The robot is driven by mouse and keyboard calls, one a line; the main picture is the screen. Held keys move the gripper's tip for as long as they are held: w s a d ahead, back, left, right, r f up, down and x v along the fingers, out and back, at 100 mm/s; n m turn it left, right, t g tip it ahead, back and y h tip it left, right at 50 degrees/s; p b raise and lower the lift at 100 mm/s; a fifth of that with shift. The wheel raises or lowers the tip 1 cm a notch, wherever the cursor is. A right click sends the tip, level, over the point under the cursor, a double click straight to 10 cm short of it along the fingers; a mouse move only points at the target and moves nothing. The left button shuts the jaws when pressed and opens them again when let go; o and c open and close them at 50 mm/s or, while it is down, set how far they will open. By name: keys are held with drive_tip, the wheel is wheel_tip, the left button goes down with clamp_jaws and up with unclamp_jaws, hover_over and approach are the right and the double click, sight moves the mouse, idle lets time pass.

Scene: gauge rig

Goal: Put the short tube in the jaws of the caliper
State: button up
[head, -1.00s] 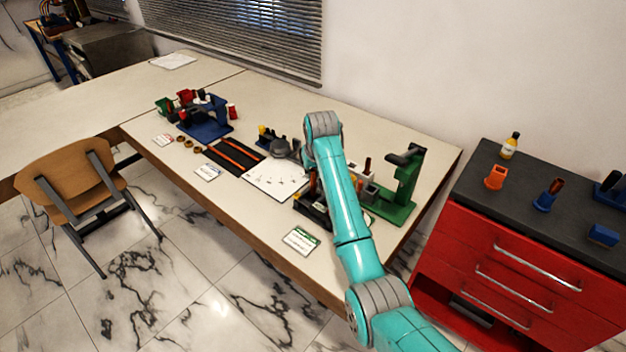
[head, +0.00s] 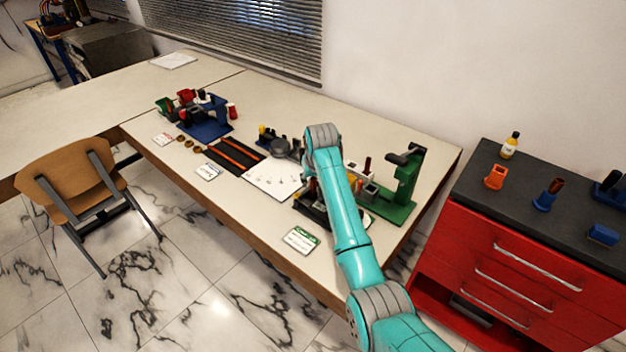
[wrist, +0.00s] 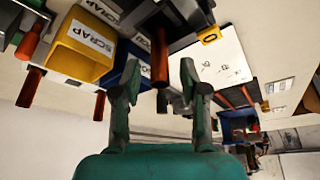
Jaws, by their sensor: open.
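In the wrist view, which looks upside down, my gripper (wrist: 158,75) is open, with its two green-grey fingers apart. A red-brown tube (wrist: 160,55) stands between or just beyond the fingertips; I cannot tell its depth. Other red-brown tubes show at the left, one of them (wrist: 31,88) beside the yellow SCRAP bin (wrist: 82,45). I cannot tell which tube is the short one. In the head view my forearm hides the gripper and part of the rig. I cannot make out the caliper or its jaws with certainty.
A green stand (head: 403,185) is right of my arm on the table (head: 265,225). A white sheet (head: 268,182), dark strips with orange lines (head: 235,155) and a blue rig (head: 205,130) lie left. A red cabinet (head: 520,262) stands at the right. A blue bin (wrist: 128,70) is close to the fingers.

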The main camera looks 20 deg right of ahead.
drive_tip(key=v, duration=1.2)
drive_tip(key=shift+r, duration=0.1)
